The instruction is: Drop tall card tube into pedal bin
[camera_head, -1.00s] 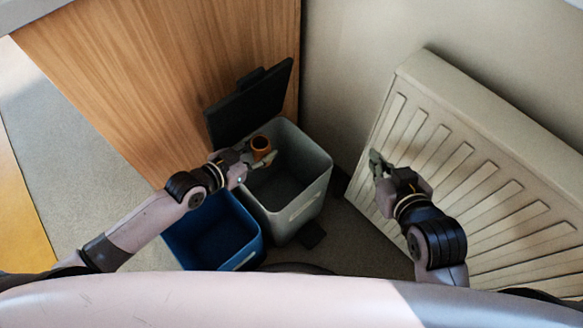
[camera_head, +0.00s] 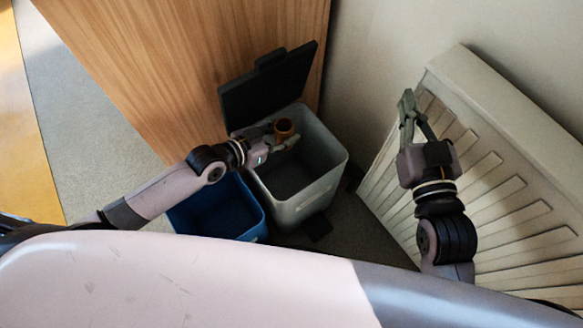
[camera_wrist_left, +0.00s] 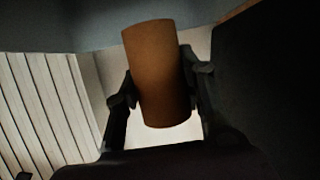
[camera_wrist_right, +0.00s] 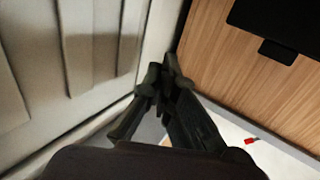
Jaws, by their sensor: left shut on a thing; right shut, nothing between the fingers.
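In the left wrist view the tube (camera_wrist_left: 158,75) sits between both fingers, slightly tilted. The bin's dark lid (camera_head: 268,85) stands open at the back. My right gripper (camera_head: 407,100) is shut and empty in front of the radiator; its fingertips meet in the right wrist view (camera_wrist_right: 160,80).
A blue open bin (camera_head: 218,208) stands left of the grey bin. A white ribbed radiator (camera_head: 490,150) is on the right, close to my right gripper. A wooden panel (camera_head: 170,60) stands behind the bins. A small pedal (camera_head: 318,228) is at the grey bin's front.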

